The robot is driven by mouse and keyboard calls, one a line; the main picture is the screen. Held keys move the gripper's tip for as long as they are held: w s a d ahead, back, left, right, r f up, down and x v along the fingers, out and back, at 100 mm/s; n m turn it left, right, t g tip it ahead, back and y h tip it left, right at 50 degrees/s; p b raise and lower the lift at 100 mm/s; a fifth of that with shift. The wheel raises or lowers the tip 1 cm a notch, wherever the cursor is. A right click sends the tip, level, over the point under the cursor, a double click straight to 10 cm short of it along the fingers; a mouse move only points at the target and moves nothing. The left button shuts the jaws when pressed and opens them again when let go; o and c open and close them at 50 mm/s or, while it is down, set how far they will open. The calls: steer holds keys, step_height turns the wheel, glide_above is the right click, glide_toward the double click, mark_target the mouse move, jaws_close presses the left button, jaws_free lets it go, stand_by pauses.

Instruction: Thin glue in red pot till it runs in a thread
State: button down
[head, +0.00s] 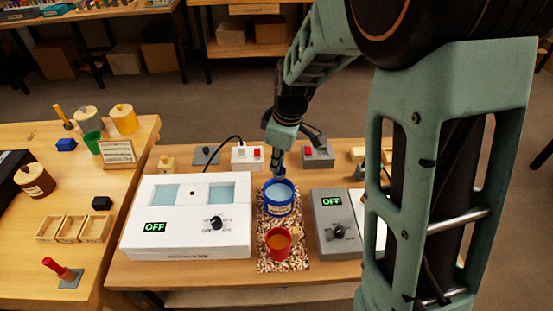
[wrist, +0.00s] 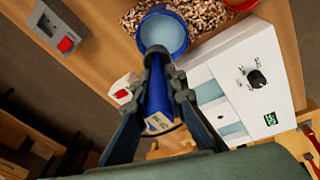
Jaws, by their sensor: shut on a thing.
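The red pot (head: 278,252) stands on a speckled mat (head: 265,264) with orange-brown glue inside. Its edge also shows at the top of the wrist view (wrist: 240,4). The blue pot (head: 279,209) is just behind it, upright, with pale watery liquid inside; I cannot tell if it touches the mat. In the wrist view the blue pot (wrist: 181,48) has a long blue handle (wrist: 159,100) with a label at its end. My gripper (head: 279,170) is shut on that handle, behind the pot. The fingers also show in the wrist view (wrist: 163,72).
A white twin-window box (head: 180,245) reading OFF stands left of the mat. A grey box (head: 335,240), also OFF, stands right. Switch boxes (head: 318,155) and a white socket block (head: 247,155) with a cable lie behind. The left bench (head: 30,255) holds jars and trays.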

steer(key=b+x, duration=0.3)
steer(key=x, duration=0.1)
steer(key=s+b+x, duration=0.1)
steer(key=b+x, duration=0.2)
steer(key=s+d+b+x, duration=0.1)
steer(key=b+x, duration=0.2)
steer(key=x, duration=0.1)
steer(key=shift+f, duration=0.65)
steer(key=w+p+v, duration=0.1)
steer(key=p+v, duration=0.2)
steer(key=v, duration=0.1)
steer(key=a+p+v, duration=0.1)
steer(key=p+v, duration=0.2)
steer(key=v, duration=0.2)
steer(key=w+p+v, duration=0.1)
steer(key=p+v, duration=0.1)
steer(key=v, duration=0.2)
steer(key=shift+w+a+r+p, duration=0.15)
steer(key=shift+w+r+p, duration=0.1)
steer(key=shift+r+p, duration=0.25)
steer(key=shift+r, duration=0.1)
